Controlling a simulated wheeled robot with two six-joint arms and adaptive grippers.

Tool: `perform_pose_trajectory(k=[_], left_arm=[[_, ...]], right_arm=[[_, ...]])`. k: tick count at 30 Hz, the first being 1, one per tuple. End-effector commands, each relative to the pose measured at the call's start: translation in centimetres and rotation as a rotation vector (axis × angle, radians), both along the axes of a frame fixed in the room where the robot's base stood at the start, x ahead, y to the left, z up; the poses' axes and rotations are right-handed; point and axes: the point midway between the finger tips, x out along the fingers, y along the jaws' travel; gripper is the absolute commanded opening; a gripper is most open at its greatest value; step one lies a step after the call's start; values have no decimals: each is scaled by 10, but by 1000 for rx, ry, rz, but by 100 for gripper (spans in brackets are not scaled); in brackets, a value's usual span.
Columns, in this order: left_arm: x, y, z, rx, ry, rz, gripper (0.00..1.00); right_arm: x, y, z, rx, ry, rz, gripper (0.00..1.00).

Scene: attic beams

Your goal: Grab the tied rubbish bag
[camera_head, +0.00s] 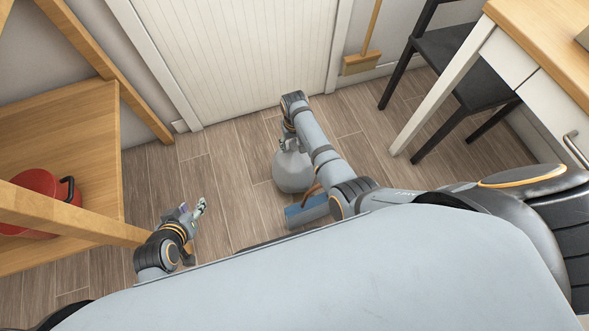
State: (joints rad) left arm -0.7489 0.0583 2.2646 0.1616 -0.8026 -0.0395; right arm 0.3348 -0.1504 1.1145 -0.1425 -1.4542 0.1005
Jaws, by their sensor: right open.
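The rubbish bag (293,173) is a rounded light grey bag standing on the wood floor in the middle of the view. Its top is partly hidden by my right arm and gripper. My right gripper (287,143) is open and points down at the top of the bag, around or just beside its tied neck; I cannot tell which, nor whether it touches. My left gripper (190,211) is low over the floor to the left of the bag, apart from it and with nothing visible in it. Its fingers are too small to read.
A blue object (307,211) lies near the bag, partly under my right arm. A wooden shelf with a red pot (38,200) stands at left. A broom (361,63) leans by the white door (235,50). A black chair (450,60) and desk (545,35) stand at right.

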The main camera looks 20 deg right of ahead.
Motion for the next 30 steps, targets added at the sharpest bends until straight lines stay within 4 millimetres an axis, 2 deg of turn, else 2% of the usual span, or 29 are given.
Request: perform_pose_trajectory(k=[2, 15, 30], left_arm=[[0, 0, 0, 0, 1, 0, 40], [0, 0, 0, 0, 1, 0, 40], [-2, 0, 1, 0, 12, -2, 40]], right_arm=[[0, 0, 0, 0, 0, 0, 58], [0, 0, 0, 0, 0, 0, 0], [2, 0, 5, 0, -4, 0, 0]])
